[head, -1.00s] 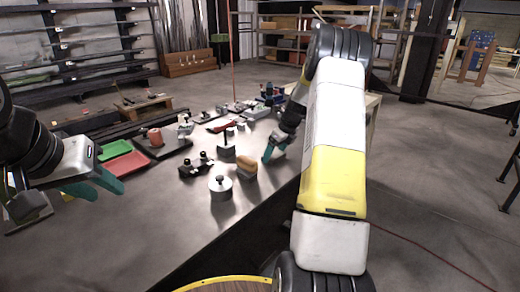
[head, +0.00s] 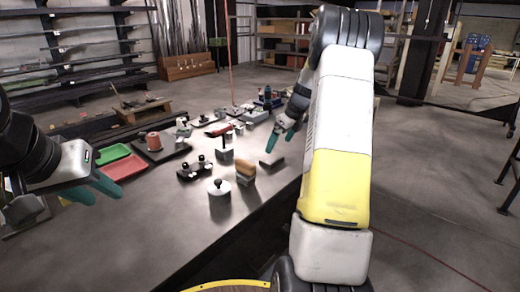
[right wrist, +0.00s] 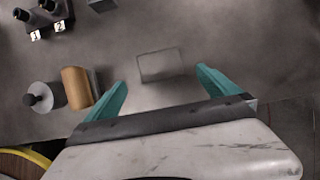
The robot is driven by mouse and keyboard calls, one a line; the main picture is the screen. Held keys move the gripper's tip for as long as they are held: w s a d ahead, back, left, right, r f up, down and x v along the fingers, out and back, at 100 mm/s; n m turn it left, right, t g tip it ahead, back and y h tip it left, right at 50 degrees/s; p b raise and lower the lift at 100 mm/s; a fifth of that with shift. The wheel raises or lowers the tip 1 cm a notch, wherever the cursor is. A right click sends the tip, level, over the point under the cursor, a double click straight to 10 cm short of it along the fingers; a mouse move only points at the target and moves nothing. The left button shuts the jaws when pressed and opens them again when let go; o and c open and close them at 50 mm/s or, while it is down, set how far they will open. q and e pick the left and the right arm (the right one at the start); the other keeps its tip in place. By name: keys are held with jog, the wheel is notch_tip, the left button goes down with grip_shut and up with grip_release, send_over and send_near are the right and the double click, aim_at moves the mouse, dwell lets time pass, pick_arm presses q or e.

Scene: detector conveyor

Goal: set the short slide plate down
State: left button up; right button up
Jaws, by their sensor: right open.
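The short slide plate (head: 272,160), a thin grey rectangle, lies flat on the grey table near its right edge. In the right wrist view the plate (right wrist: 160,66) lies ahead of the fingertips, between their lines and apart from both. My right gripper (head: 281,141) is open and empty, just above and behind the plate in the head view; its two teal fingers (right wrist: 160,82) stand wide apart in the wrist view. My left gripper (head: 106,197) is at the left, its teal fingers apart with nothing seen between them.
A block with a tan top (head: 246,170) and a round, knobbed silver weight (head: 220,188) stand left of the plate. A black block with knobs (head: 195,170) is further left. Red (head: 125,166) and green (head: 113,153) trays lie near my left gripper. The front table surface is clear.

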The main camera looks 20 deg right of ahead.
jog(key=s+a+r+n+t, duration=0.1)
jog(key=s+a+r+n, duration=1.2)
jog(key=s+r+n, duration=0.25)
jog(key=s+a+n, duration=0.4)
jog(key=s+n, duration=0.3)
jog(key=s, duration=0.2)
jog(key=s+a+f+n+t, duration=0.1)
jog(key=s+a+n, duration=0.3)
jog(key=s+n, duration=0.4)
jog(key=shift+s+f, duration=0.15)
jog(key=shift+s, duration=0.6)
